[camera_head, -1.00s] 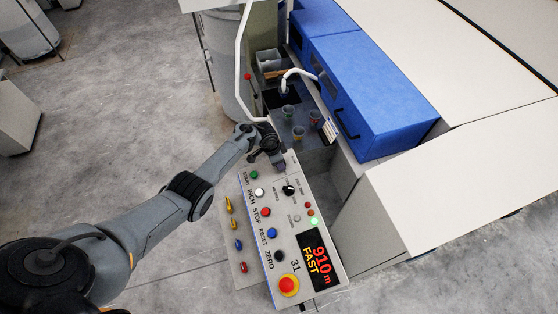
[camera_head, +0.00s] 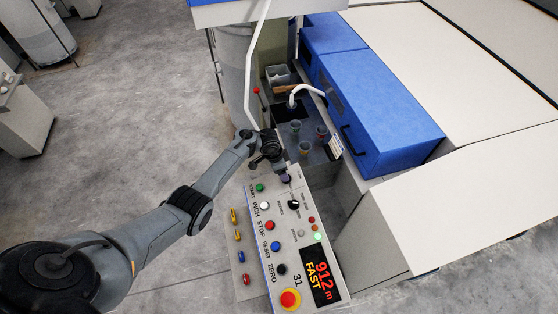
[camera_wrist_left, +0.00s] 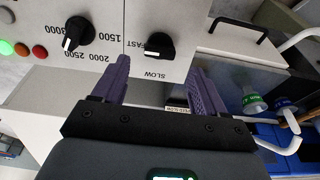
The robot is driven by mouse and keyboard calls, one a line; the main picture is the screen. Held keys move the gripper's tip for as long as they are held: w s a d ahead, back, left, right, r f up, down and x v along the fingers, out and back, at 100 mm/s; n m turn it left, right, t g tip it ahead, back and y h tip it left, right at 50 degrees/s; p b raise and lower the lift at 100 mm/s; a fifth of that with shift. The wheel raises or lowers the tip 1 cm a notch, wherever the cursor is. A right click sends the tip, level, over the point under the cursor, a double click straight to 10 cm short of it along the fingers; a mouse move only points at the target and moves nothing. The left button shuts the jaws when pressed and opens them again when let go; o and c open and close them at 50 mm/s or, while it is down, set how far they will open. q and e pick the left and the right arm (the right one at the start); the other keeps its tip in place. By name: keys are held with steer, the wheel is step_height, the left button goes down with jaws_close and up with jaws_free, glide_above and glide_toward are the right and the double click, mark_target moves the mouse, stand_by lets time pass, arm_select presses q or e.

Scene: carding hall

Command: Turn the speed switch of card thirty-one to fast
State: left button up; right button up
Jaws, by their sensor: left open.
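The control panel (camera_head: 318,240) of card 31 carries buttons, lamps and a display (camera_head: 321,281) reading "912 m" and "FAST". The black speed switch (camera_wrist_left: 158,45) shows in the left wrist view between the labels FAST and SLOW. Its white mark points to the left, toward FAST. My right gripper is not in view.
A numbered speed dial (camera_wrist_left: 75,33) sits beside the switch, also visible in the head view (camera_head: 293,204). A red emergency button (camera_head: 289,299) is at the panel's near end. Blue machine covers (camera_head: 375,120) and a white pipe (camera_head: 256,75) stand beyond the panel.

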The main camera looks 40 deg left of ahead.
arm_select(q)
steer(key=shift+p+v, duration=0.65)
steer(key=shift+v, duration=2.1)
